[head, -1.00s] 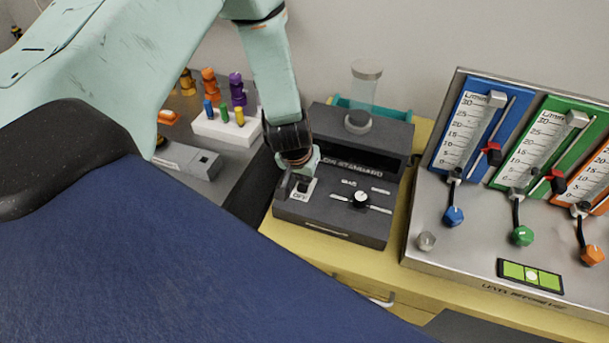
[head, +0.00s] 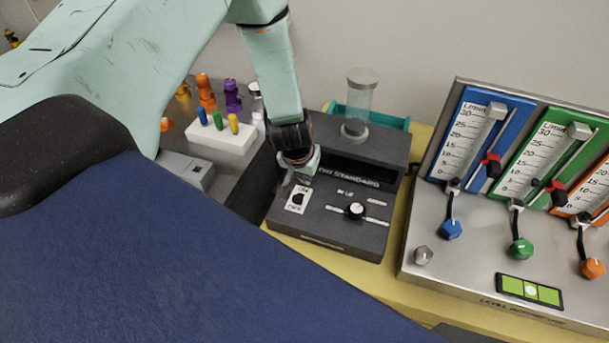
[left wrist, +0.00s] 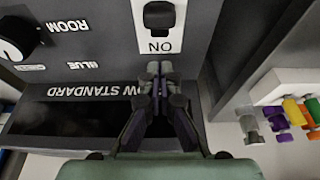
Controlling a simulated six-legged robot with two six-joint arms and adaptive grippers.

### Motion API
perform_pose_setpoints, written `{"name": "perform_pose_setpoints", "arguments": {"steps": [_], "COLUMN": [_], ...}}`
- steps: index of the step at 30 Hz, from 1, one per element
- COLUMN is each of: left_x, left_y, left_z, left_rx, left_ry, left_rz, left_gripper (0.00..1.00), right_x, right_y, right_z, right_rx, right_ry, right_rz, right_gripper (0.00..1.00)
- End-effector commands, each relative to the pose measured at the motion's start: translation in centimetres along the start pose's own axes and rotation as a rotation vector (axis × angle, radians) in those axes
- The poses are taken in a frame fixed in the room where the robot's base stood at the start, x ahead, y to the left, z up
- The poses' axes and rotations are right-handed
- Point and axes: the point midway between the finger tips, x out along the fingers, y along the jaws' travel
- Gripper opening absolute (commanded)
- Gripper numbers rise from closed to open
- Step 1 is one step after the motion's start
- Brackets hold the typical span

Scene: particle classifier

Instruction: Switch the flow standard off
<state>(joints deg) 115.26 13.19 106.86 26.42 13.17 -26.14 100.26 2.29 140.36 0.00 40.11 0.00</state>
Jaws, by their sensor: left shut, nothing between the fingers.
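The flow standard (head: 335,225) is a dark grey box with a sloped front panel, a clear tube on top and a round knob (head: 355,211). Its black rocker switch (head: 298,197) sits on a white plate at the left of the panel. In the left wrist view the switch (left wrist: 158,15) is at the top, with ON lettering upside down on the gripper's side. I cannot tell which way the rocker is tipped. My left gripper (head: 289,181) is shut and empty, just behind the switch plate; its fingertips (left wrist: 160,68) look apart from the rocker. My right gripper is not in view.
To the right stands a metal panel (head: 470,255) with blue, green and orange flow gauges and knobs. On the left a white block (head: 222,136) holds coloured pegs, with orange and purple parts behind. A yellow surface (head: 410,215) lies under the standard.

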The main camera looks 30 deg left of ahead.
Motion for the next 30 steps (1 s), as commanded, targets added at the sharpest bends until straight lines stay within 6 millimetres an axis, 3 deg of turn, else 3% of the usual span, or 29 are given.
{"name": "perform_pose_setpoints", "arguments": {"steps": [1,6,13,18,30], "left_x": [-1.5,-5.0,-8.8,-10.0,-10.0], "left_y": [0.1,0.1,0.1,0.0,0.0], "left_z": [-0.1,0.1,0.2,0.2,0.0], "left_rx": [-0.001,0.000,0.000,0.000,0.000], "left_ry": [0.001,0.002,0.002,0.002,0.001], "left_rz": [0.002,0.002,0.001,0.001,0.000], "left_gripper": [0.00,0.00,0.00,0.00,0.00], "right_x": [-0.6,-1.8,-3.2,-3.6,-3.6], "right_y": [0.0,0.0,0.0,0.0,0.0], "right_z": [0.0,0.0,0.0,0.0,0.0], "right_rx": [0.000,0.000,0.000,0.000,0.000], "right_ry": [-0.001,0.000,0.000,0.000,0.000], "right_rz": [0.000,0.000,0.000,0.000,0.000], "right_gripper": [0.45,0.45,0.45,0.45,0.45]}}
